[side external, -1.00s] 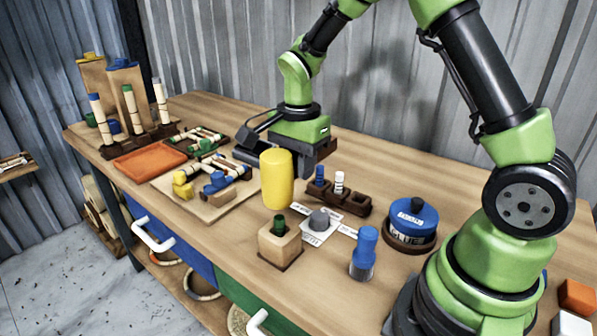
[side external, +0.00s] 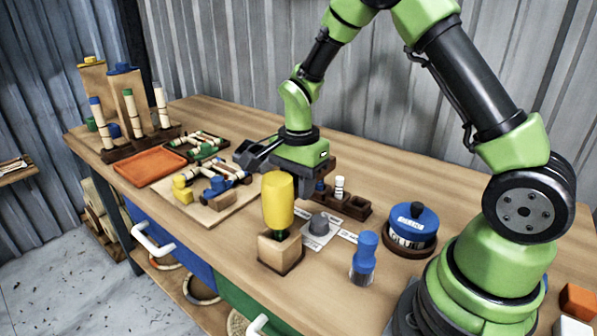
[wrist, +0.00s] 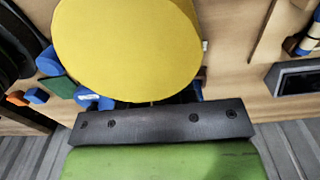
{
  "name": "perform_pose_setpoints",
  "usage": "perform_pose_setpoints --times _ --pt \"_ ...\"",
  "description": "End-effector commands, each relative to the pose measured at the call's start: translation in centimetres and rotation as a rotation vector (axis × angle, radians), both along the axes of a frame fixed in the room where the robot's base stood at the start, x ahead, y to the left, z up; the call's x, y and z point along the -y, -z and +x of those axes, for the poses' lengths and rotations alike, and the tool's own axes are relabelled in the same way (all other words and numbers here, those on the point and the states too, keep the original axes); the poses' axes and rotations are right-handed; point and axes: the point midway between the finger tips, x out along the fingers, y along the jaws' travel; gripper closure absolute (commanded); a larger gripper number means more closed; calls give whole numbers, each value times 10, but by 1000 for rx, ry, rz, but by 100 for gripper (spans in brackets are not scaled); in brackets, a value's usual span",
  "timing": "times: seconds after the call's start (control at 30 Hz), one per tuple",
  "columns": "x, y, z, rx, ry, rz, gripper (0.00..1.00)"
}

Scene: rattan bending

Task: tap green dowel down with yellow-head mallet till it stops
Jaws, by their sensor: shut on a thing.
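The green dowel (side external: 280,234) stands in a wooden block (side external: 280,250) near the table's front edge. Only a short part of it shows above the block. The yellow mallet head (side external: 278,198) is upright right over the dowel, its lower end at the dowel's top; I cannot tell whether they touch. The head also fills the upper middle of the wrist view (wrist: 128,45). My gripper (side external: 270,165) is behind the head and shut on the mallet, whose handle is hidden.
A dark rack (side external: 345,203) with a white-topped peg stands right of the gripper. A grey knob (side external: 319,223) on a white card, a blue bottle (side external: 364,258) and a blue-lidded tin (side external: 413,225) are further right. A board with jointed pieces (side external: 205,205) lies left.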

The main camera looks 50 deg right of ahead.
Motion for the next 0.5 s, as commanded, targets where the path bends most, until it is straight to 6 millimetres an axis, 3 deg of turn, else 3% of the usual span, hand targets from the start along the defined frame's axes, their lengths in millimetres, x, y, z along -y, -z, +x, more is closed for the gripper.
perform_pose_setpoints --times 0.03,0.3,0.5 --pt "0 8 0 -4 0 1 100" --pt "0 6 0 1 0 0 100" --pt "0 -12 1 6 1 -1 100"
